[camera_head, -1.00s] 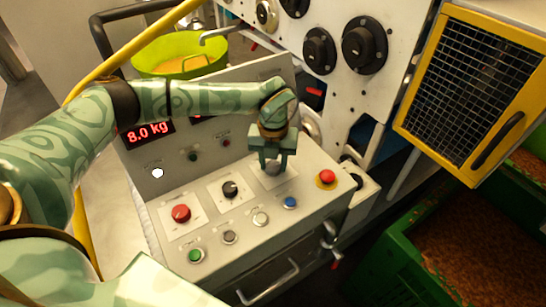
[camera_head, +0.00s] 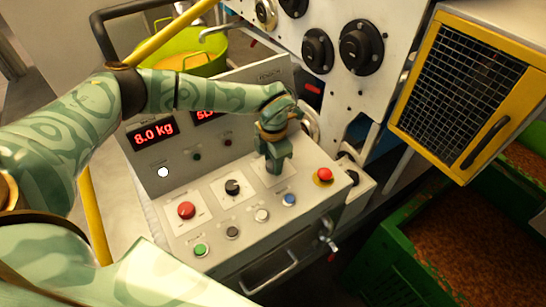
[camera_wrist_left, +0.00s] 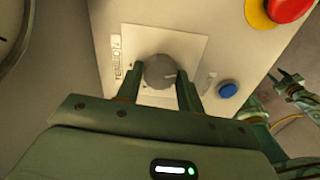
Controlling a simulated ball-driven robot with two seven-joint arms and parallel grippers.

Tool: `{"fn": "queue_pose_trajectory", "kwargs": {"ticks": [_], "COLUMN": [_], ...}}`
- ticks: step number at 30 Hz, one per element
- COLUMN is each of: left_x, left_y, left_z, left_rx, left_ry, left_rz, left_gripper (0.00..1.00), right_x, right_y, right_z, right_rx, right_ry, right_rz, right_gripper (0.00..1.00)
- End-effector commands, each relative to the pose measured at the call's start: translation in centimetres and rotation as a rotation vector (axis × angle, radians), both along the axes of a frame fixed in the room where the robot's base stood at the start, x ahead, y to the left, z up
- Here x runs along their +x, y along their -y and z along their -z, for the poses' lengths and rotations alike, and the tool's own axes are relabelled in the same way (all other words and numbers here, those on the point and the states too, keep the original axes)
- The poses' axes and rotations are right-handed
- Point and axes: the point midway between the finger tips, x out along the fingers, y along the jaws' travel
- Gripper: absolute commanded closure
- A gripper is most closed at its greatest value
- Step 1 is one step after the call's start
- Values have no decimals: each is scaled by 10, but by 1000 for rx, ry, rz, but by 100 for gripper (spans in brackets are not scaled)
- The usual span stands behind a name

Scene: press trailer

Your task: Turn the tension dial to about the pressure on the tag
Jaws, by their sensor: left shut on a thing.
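The tension dial (camera_wrist_left: 158,72) is a grey round knob with a light pointer line, on a white plate in the left wrist view. My left gripper (camera_wrist_left: 160,84) is shut on it, one finger on each side. In the head view my left gripper (camera_head: 274,162) points down on the sloped panel and hides the dial. A small pale label (camera_wrist_left: 210,82) sits right of the dial; its writing is too small to read. A green gripper-like part, apparently my right gripper (camera_wrist_left: 288,80), shows at the right of the wrist view; its jaw state is unclear.
The control panel (camera_head: 215,259) carries a red knob (camera_head: 186,210), a black knob (camera_head: 232,187), several buttons and a red emergency stop (camera_head: 323,175). One display (camera_head: 154,134) reads 8.0 kg; my arm partly covers another red display (camera_head: 207,116). A green crate (camera_head: 400,270) stands lower right.

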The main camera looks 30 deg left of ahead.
Motion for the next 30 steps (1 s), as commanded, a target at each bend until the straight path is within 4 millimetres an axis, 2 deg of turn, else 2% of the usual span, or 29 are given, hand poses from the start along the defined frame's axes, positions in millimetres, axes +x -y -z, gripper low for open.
{"fn": "queue_pose_trajectory", "kwargs": {"ticks": [15, 30], "left_x": [2, 2], "left_y": [0, 0], "left_z": [-3, -2], "left_rx": [0, 0], "left_ry": [5, 5], "left_rz": [406, 532], "left_gripper": [85, 85], "right_x": [1, 1], "right_y": [2, 2], "right_z": [-13, -15], "right_rx": [-2, -3], "right_ry": [2, 2], "right_rz": [-1, -1], "right_gripper": [64, 64]}}
